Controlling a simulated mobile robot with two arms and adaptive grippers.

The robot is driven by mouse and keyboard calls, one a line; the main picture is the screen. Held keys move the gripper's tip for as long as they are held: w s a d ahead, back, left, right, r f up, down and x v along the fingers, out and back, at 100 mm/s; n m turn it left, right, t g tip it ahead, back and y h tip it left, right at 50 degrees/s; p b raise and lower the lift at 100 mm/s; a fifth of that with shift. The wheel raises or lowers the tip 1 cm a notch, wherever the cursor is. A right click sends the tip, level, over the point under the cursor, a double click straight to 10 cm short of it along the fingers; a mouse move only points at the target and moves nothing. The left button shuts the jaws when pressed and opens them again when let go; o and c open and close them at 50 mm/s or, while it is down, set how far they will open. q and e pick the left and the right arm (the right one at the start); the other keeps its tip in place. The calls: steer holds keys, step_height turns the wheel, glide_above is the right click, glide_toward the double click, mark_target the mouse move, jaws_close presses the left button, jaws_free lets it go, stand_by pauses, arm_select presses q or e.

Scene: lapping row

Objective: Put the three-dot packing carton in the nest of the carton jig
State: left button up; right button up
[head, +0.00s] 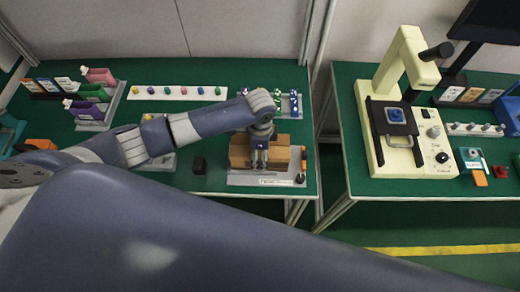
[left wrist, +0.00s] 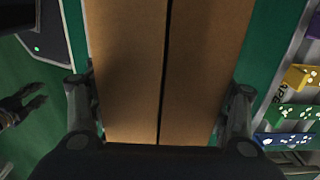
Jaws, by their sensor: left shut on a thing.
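My left gripper (head: 259,158) reaches over a brown packing carton (head: 239,150) from above and is shut on it. In the left wrist view the carton (left wrist: 128,60) fills the middle, with a dark seam along it, between the two fingers of that gripper (left wrist: 158,95). No dots show on its visible faces. The grey carton jig (head: 240,181) lies at the table's front right, under the carton in the head view. The gripper hides the nest, so I cannot tell whether the carton sits in it. My right gripper (left wrist: 22,105) shows at the left wrist view's left edge, its fingers apart.
A grey rack with dotted coloured blocks (left wrist: 298,112) stands beside the carton. A white strip of coloured knobs (head: 178,92) lies behind. A gap separates this table from one bearing a cream machine (head: 372,150).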

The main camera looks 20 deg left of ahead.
steer(key=shift+a, duration=0.1)
arm_select(q)
steer(key=o, duration=1.1)
steer(key=shift+f, duration=0.1)
arm_select(e)
steer(key=shift+a+f, duration=0.1)
steer(key=shift+a, duration=0.1)
arm_select(q)
step_height(320, 180, up, 12)
steer(key=shift+r+b, duration=0.15)
steer(key=shift+b, duration=0.45)
arm_select(e)
steer(key=shift+d+f, duration=0.25)
steer(key=shift+f, duration=0.3)
